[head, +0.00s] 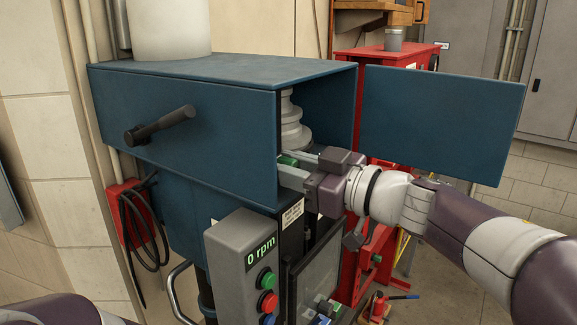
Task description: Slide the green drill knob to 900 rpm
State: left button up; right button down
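The green knob (287,160) shows at the open right side of the blue drill housing (200,120), below the stacked grey pulley (292,122). My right gripper (290,166) reaches in from the right, with one finger on each side of the knob. The fingers are apart, but I cannot tell whether they press on it. The knob's track or scale is hidden. The grey control box (235,270) reads 0 rpm on its display (261,249). My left arm shows only at the lower left edge, and its gripper is out of view.
The blue side door (440,120) stands open at the right, above my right arm. A black lever (160,126) sticks out of the housing front. A red cabinet (390,70) stands behind. A dark screen panel (312,270) is below my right gripper.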

aim_at(289, 159)
notch_tip(289, 159, up, 4)
jog(key=p, duration=0.4)
jog(key=shift+r+p, duration=0.25)
jog(key=shift+p, duration=0.05)
jog(key=shift+f, duration=0.2)
jog(key=c, duration=0.9)
grip_release()
jog(key=b+v, duration=0.4)
jog(key=v, duration=0.8)
jog(key=shift+s+d+b, duration=0.15)
jog(key=shift+d+b, duration=0.05)
jog(key=shift+b, duration=0.2)
